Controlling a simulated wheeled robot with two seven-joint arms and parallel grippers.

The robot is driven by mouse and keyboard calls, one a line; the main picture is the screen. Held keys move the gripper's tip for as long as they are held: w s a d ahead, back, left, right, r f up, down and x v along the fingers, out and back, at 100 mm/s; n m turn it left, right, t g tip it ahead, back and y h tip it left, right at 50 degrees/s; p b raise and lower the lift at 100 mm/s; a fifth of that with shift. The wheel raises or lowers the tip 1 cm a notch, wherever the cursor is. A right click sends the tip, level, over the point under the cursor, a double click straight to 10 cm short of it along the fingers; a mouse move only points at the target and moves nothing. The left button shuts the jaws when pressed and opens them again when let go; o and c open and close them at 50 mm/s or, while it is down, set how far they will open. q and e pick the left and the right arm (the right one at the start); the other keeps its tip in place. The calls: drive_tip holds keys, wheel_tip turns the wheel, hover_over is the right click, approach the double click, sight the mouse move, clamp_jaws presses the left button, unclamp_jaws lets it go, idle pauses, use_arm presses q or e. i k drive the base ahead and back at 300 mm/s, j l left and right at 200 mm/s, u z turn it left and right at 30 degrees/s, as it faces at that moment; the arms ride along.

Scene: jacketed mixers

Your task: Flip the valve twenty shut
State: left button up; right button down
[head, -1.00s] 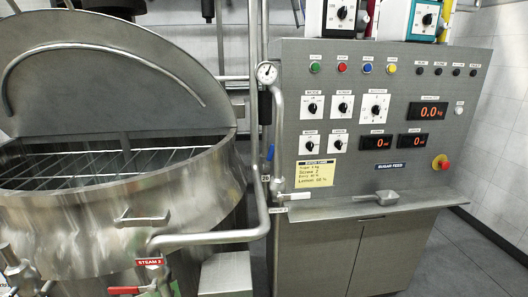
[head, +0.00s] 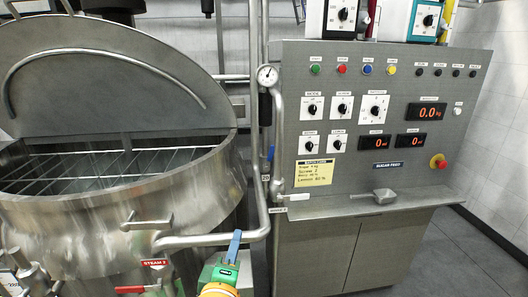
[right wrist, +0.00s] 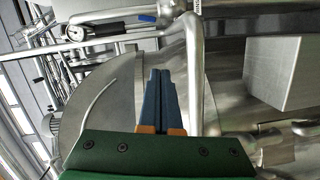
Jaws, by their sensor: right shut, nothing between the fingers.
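A small blue lever (head: 271,153) sits on the vertical pipe between the kettle and the control panel. A tag reading 20 (head: 265,180) is just below it. A small blue part, probably the same lever, shows near the top of the right wrist view (right wrist: 146,18). My right gripper (head: 236,236), green with blue fingers, is at the bottom centre, in front of the kettle's pipe and below the lever, apart from it. Its fingers are closed together and empty in the right wrist view (right wrist: 160,73). My left gripper is not in view.
A steel kettle (head: 110,215) with a raised lid (head: 110,80) fills the left. A bent steel pipe (head: 277,120) stands close to the lever, with a gauge (head: 267,76) above. The control panel (head: 440,150) and a shelf with a scoop (head: 386,196) are on the right.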

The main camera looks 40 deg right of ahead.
sight(271, 153)
drive_tip(key=i+l, duration=0.35)
drive_tip(key=l, duration=0.15)
drive_tip(key=i+l, duration=0.35)
drive_tip(key=l, duration=0.15)
